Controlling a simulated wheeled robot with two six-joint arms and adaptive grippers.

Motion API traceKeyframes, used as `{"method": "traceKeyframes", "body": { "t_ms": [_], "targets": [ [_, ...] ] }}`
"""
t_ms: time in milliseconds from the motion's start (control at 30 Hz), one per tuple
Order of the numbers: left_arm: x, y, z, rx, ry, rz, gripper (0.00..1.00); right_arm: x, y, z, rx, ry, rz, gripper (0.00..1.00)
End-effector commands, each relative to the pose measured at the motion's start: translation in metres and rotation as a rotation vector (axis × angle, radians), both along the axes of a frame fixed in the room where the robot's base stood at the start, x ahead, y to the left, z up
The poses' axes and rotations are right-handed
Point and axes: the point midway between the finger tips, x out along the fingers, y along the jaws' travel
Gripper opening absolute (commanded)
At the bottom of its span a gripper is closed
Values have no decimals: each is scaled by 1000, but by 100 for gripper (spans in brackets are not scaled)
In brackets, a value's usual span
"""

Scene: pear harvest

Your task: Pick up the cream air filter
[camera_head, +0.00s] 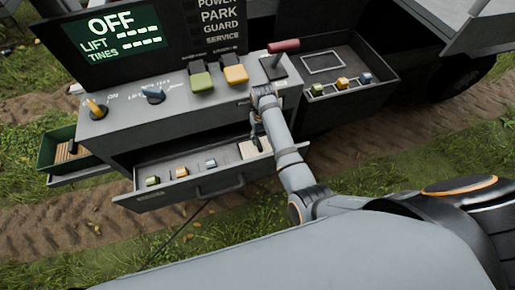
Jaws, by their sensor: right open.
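The cream air filter (247,150) looks like the flat, pale square block at the right end of the open drawer (141,199) in the grey machine. My right gripper (257,143) points down just over this block, and its jaws are open. It partly hides the block, and I cannot tell whether the fingers touch it. My left gripper is not in view.
Several small coloured blocks lie in the drawer left of the cream block. A control panel with knobs, buttons and a red-handled lever (284,46) stands above. An open tray (368,68) is at right, a green box (47,149) at left.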

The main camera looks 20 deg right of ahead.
Motion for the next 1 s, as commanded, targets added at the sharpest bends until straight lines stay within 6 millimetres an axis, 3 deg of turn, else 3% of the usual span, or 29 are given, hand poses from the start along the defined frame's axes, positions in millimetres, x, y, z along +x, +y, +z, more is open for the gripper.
{"method": "traceKeyframes", "body": {
  "t_ms": [100, 333, 600, 867, 1000],
  "targets": [
    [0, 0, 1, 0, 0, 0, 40, 0, 0, -16, -2, 0, -1, 43],
    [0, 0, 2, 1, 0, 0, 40, 1, 0, -26, -2, 0, -2, 43],
    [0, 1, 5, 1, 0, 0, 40, 3, 3, -69, -2, -1, -2, 43],
    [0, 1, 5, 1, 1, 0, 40, 3, 3, -74, -2, -3, -3, 43],
    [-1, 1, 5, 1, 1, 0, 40, 3, 3, -73, -2, -3, -3, 27]
  ]
}}
